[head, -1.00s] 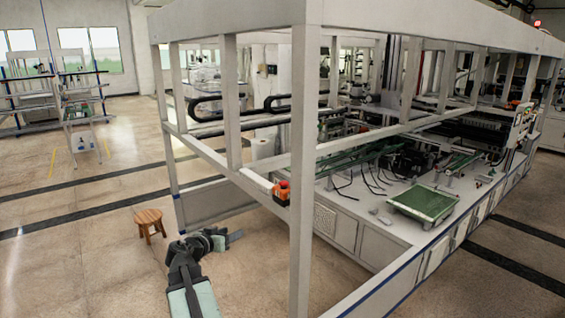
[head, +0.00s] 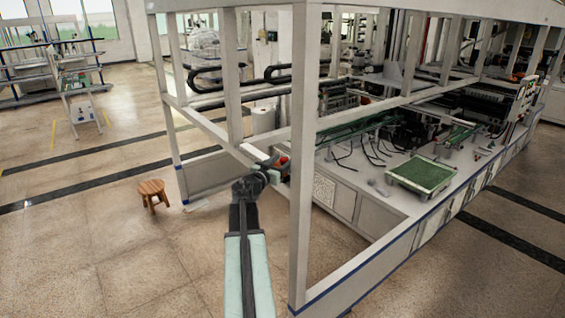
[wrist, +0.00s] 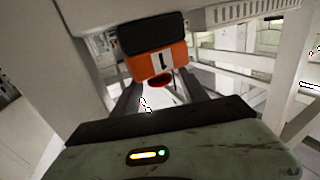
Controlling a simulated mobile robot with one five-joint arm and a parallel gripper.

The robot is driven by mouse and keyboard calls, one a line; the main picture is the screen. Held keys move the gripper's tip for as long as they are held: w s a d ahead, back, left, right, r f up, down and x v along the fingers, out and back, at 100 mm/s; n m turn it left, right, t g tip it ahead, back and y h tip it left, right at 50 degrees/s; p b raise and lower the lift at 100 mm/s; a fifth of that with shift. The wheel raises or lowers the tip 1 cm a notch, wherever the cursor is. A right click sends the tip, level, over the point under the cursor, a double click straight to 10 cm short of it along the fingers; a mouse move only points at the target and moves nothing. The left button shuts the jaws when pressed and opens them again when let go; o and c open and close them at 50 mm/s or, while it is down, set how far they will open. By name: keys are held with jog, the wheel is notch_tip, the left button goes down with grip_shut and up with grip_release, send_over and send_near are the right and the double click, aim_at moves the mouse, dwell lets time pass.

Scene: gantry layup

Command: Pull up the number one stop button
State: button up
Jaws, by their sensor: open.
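The number one stop button is a red button (wrist: 160,81) on an orange box (wrist: 157,63) with a black part and a white label marked 1. The box is fixed to a pale frame beam. In the head view the red button (head: 283,161) shows beside the front post, and my gripper hides part of the box. My gripper (wrist: 158,83) is open, its two dark fingers pointing at the button, one on either side of it in the wrist picture. I cannot tell whether the fingers touch it or how deep they reach.
A thick white post (head: 303,200) stands just right of my gripper. The frame beam (head: 215,132) runs behind it. A wooden stool (head: 152,191) stands on the floor to the left. A green tray (head: 420,176) lies on the machine bed. The floor at the left front is clear.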

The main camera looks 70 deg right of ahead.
jog(key=shift+d, duration=0.1)
grip_shut()
dwell(1.3)
